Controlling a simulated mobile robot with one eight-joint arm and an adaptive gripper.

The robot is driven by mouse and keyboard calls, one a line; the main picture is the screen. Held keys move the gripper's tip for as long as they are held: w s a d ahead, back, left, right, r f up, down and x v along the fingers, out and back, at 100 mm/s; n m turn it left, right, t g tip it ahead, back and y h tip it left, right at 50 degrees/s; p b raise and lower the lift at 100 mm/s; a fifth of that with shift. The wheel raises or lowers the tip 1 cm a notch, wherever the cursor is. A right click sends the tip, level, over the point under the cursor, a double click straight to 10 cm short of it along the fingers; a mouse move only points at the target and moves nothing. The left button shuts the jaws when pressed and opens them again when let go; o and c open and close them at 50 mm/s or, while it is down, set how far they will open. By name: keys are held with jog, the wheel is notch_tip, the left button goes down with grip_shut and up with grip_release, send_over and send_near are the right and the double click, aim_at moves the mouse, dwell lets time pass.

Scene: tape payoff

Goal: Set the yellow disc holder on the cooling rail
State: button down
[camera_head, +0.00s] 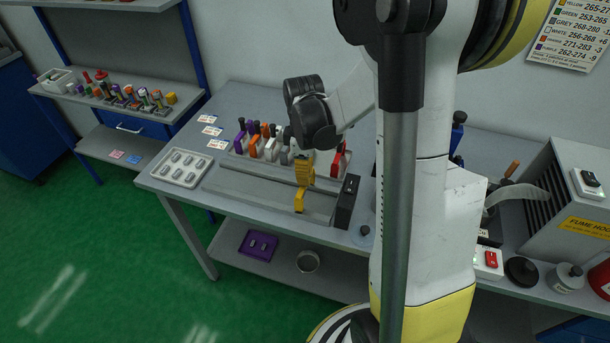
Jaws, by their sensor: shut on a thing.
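The yellow disc holder (299,201) is below my wrist, over the right part of a long grey bench fixture. My gripper (304,157) points down and is shut on the yellow holder; its fingers are small and partly hidden. The fixture has long grey rails; the front one, which I take for the cooling rail (255,191), runs left to right. The holder's lower end overlaps this rail in view. I cannot tell whether it touches the rail or hangs just above it.
Purple (240,141), orange (253,145), white, grey and red (338,160) holders stand along the fixture's back. A black box (346,202) stands at its right end. A grey tray (181,168) with several pieces lies left. My arm hides the bench's middle right.

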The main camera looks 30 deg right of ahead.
jog(key=shift+f, duration=0.25)
jog(key=c, duration=0.8)
grip_release()
jog(key=shift+r+p, duration=2.3)
jog(key=shift+r, duration=1.25)
jog(key=s+a+r+m+t+b, duration=0.2)
jog(key=s+a+m, duration=0.1)
jog(key=a, duration=0.1)
jog(key=s+a+r+m+t+b, duration=0.2)
jog(key=s+a+m, duration=0.1)
jog(key=s+a, duration=0.1)
jog(key=s+a+r+m+t+b, duration=0.2)
jog(key=s+a+r+m+t, duration=0.1)
jog(key=s+a, duration=0.1)
jog(key=shift+a+r, duration=0.1)
jog(key=shift+a, duration=0.65)
